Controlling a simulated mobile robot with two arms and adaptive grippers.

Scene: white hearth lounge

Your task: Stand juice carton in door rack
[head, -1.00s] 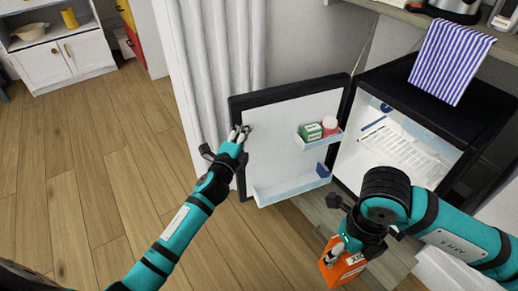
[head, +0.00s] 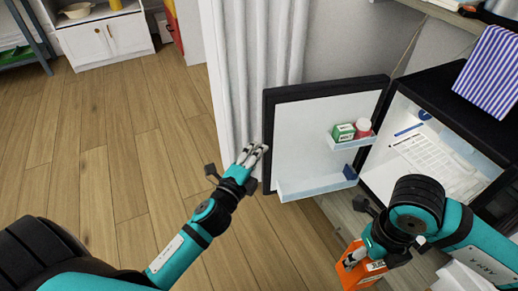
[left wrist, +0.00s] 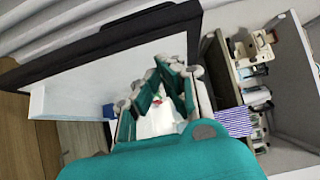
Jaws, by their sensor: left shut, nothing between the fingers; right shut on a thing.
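The juice carton (head: 362,268) is orange with a white label and shows at the lower right of the head view. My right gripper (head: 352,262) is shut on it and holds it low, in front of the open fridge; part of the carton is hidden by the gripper. The fridge door (head: 310,130) stands open. Its lower door rack (head: 312,184) is a pale tray with a dark blue piece at its right end. My left gripper (head: 255,152) is shut and empty, beside the door's left edge. It also shows in the left wrist view (left wrist: 158,72).
A small upper rack (head: 352,141) on the door holds a green box (head: 343,132) and a red bottle with a white cap (head: 364,128). The fridge interior (head: 425,165) is open at right. A striped towel (head: 492,72) hangs over its top. Floor at left is clear.

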